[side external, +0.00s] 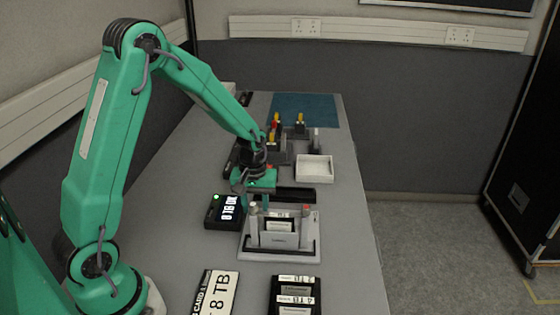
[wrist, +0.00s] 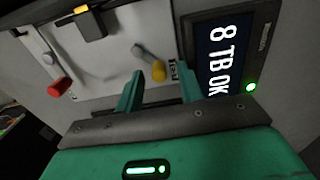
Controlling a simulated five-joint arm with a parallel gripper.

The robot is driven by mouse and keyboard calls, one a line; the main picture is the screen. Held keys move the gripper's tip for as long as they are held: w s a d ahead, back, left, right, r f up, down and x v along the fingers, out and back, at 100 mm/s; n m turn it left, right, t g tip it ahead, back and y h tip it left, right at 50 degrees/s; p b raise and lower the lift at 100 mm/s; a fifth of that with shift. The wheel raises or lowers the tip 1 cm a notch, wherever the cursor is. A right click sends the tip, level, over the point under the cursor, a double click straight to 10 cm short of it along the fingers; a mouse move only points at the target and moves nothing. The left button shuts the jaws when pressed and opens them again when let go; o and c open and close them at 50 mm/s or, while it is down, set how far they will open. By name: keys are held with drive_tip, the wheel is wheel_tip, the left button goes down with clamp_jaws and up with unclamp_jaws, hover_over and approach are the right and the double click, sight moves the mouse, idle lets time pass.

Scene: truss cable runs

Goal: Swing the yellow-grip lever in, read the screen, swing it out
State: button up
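The yellow-grip lever (wrist: 158,72) shows in the wrist view on the pale face of a drive dock, its grip between my fingertips. My gripper (wrist: 161,77) is open, with a finger on each side of the grip and visible gaps. In the side view my gripper (side external: 251,203) is low over the dock's left end and hides the yellow grip. A red-grip lever (wrist: 60,87) is on the dock's other side. The screen (wrist: 222,50) reads "8 TB OK", with a green light lit beside it; it also shows in the side view (side external: 230,209).
The dock (side external: 280,254) stands on the grey bench. In front are a "8 TB" card (side external: 217,292) and a labelled drive tray (side external: 295,296). Behind are a white bin (side external: 314,169), yellow-topped parts (side external: 299,122) and a blue mat (side external: 307,108). The bench's right strip is clear.

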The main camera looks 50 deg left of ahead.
wheel_tip(320, 180, up, 7)
drive_tip(key=shift+r, duration=0.4)
idle(0.5)
drive_tip(key=s+d+r+m+t, duration=0.2)
drive_tip(key=s+d+r+m, duration=0.1)
drive_tip(key=s+r, duration=0.4)
drive_tip(key=s+d+r+m+t, duration=0.3)
drive_tip(key=s+r+m, duration=0.3)
drive_tip(key=s, duration=0.4)
drive_tip(key=shift+d+r+t, duration=0.3)
drive_tip(key=shift+d+r, duration=0.05)
drive_tip(key=shift+r, duration=0.2)
drive_tip(key=shift+c, duration=0.2)
idle(1.0)
